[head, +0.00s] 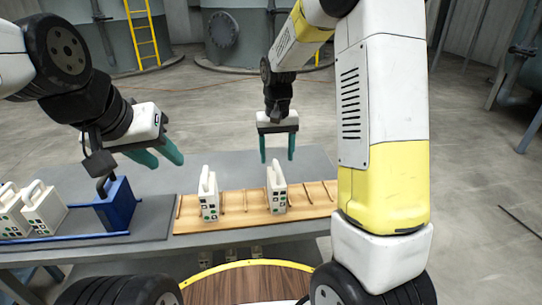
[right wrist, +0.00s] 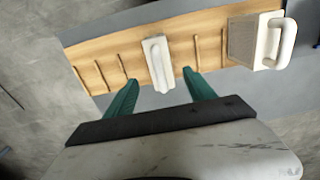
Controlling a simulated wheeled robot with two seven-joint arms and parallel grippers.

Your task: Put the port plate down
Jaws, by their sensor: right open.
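Two white plates with handles and small dark and green port marks stand upright in the slotted wooden rack. The right plate (head: 277,187) is below my right gripper (head: 277,158). The left plate (head: 208,195) stands apart from it. My right gripper is open and empty, its green fingers above the right plate. In the right wrist view, that plate (right wrist: 158,64) shows between and beyond the fingertips (right wrist: 160,80), and the other plate (right wrist: 262,42) is at the right. My left gripper (head: 170,160) is open, with nothing between its fingers, left of the rack.
The wooden rack (head: 240,203) has free slots between and right of the plates. At left, a blue block (head: 116,205) and several white plates (head: 44,210) stand on a dark bed with blue rails. The grey table (head: 225,165) is clear behind the rack.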

